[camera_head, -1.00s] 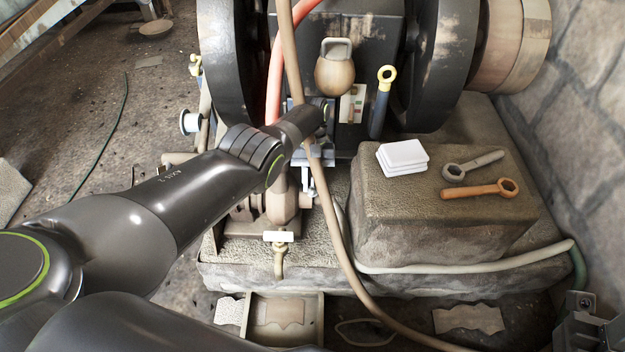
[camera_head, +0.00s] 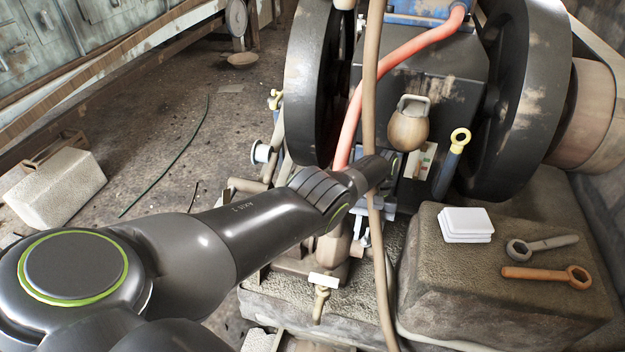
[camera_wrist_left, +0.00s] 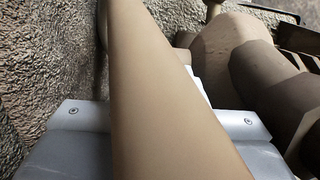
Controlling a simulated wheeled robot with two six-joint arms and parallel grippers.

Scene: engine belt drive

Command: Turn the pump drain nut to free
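The pump (camera_head: 337,243) is a brown rounded body low on the front of the engine, partly behind my left arm. A brass fitting (camera_head: 320,303) hangs below it under a white tag (camera_head: 324,280). I cannot tell for sure which part is the drain nut. My left gripper (camera_head: 363,240) points down just right of the pump, partly hidden behind a tan hose (camera_head: 373,120). In the left wrist view, the hose crosses in front of the silver gripper (camera_wrist_left: 195,88) and hides the space between its sides. A brown faceted part (camera_wrist_left: 222,48) lies beyond it. My right gripper is out of view.
A stone block (camera_head: 470,285) at the right bears white pads (camera_head: 467,224), a grey ring wrench (camera_head: 542,246) and an orange one (camera_head: 547,276). Large black flywheels (camera_head: 530,100) flank the engine. A red hose (camera_head: 400,55) runs above my arm. The floor at left is mostly open.

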